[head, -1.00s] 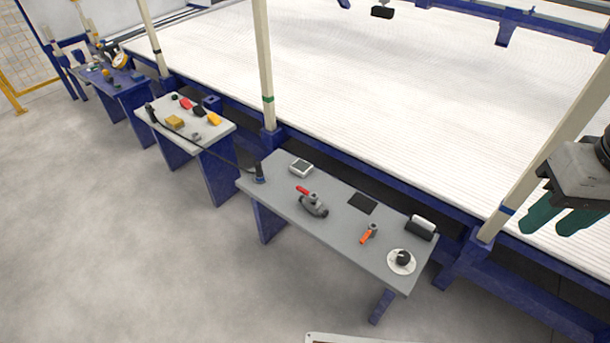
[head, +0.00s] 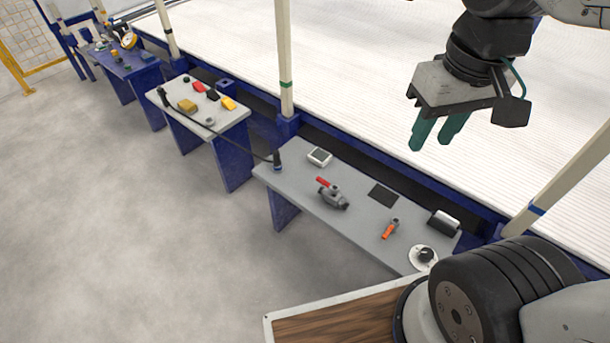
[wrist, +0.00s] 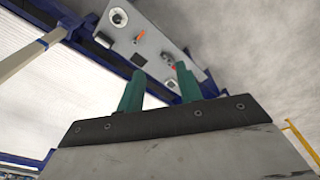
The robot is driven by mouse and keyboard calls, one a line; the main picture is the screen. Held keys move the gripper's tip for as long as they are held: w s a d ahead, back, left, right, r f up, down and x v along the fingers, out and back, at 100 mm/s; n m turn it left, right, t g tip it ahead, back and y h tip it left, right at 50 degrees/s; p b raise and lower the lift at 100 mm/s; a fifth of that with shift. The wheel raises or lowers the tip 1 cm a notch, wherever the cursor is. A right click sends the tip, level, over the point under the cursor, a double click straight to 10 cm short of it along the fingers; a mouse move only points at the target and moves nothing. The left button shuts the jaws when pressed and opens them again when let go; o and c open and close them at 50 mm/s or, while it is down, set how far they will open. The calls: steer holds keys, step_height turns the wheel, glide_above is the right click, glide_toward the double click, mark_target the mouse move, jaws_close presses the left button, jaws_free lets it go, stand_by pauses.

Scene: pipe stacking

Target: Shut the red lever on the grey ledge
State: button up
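The red lever (head: 323,182) sits on a grey valve body (head: 336,199) on the grey ledge (head: 296,178). It points up and left from the body in the head view. In the wrist view, the red lever (wrist: 168,57) is small and partly hidden behind a finger, above the grey ledge (wrist: 160,36). My gripper (head: 438,133) is open and empty, with its two green fingers apart. It hangs in the air up and right of the lever, well clear of it. Its fingers also show in the wrist view (wrist: 160,76).
An orange-handled valve (head: 390,229), a round dial (head: 424,256), a black-and-white box (head: 443,222), a dark flat pad (head: 383,195) and a small white box (head: 319,156) share the ledge. A pale post (head: 285,60) rises behind it. Open floor (head: 130,240) lies left.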

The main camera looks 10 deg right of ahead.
steer(key=w+f+n, duration=0.2)
steer(key=w+f, duration=0.2)
steer(key=w, duration=1)
steer(key=n+g, duration=0.1)
steer(key=n, duration=0.3)
glide_above(322, 180)
steer(key=s, duration=0.1)
step_height(322, 180, down, 29)
steer(key=shift+n, duration=0.4)
steer(key=f, duration=1.1)
steer(key=w+f, duration=0.1)
steer(key=f, duration=0.4)
steer(key=shift+f, duration=0.2)
steer(key=shift+c, duration=0.2)
jaws_close()
